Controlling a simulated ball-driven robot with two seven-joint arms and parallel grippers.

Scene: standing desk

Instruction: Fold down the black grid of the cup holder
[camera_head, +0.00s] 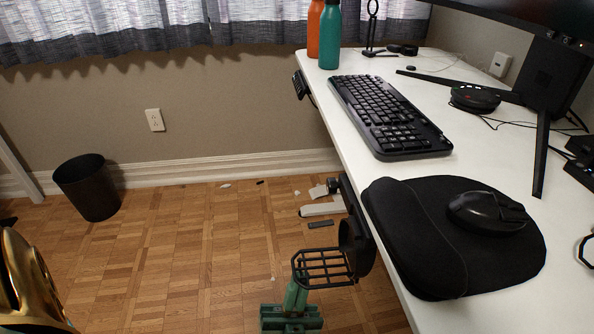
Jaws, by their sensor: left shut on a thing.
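The cup holder (357,247) is black and fixed to the left edge of the white desk. Its black grid (328,266) sticks out to the left from the holder, over the floor, and looks roughly level. My left gripper (295,290) is green and comes up from below at the bottom centre. Its fingers are shut on the near left part of the grid's rim. The exact contact is small and partly hidden. My right gripper is not in view.
The desk (400,170) holds a black keyboard (388,115), a mouse pad (415,235) with a mouse (487,212), a monitor stand, and orange and teal bottles (330,38). A black bin (88,187) stands by the wall. The floor left of the desk is mostly clear.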

